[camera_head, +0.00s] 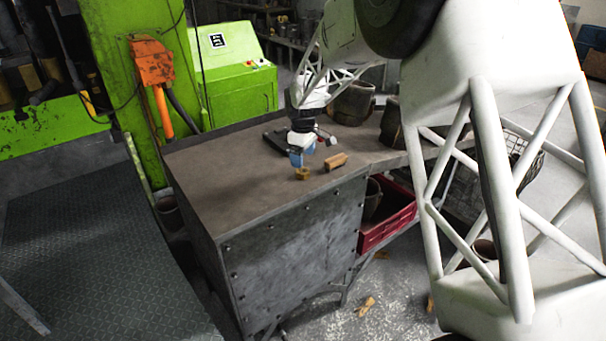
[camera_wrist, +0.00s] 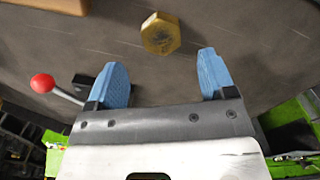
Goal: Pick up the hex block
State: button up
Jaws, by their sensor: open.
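The hex block (camera_wrist: 160,33) is a small yellow-brown six-sided piece on the dark metal table (camera_head: 215,188). In the head view the hex block (camera_head: 302,174) lies near the table's front edge. My gripper (camera_wrist: 163,78) is open and empty, its two blue fingers apart. In the wrist view the block lies just beyond the fingertips, roughly centred between them and not touching either. In the head view my gripper (camera_head: 296,160) points down close above the block. The gap in height between them is hard to tell.
A brown rectangular block (camera_head: 335,161) lies just right of the hex block. A lever with a red ball knob (camera_wrist: 42,83) is beside my left finger in the wrist view. Rusty pots (camera_head: 352,103) stand behind. The table's left part is clear.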

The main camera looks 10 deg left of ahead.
aim_at(302, 170)
jog(key=shift+f, duration=0.1)
jog(key=shift+s+a+f, duration=0.1)
jog(key=shift+f, duration=2.4)
jog(key=shift+c, duration=0.4)
jog(key=c, duration=1.1)
jog(key=shift+r, duration=0.15)
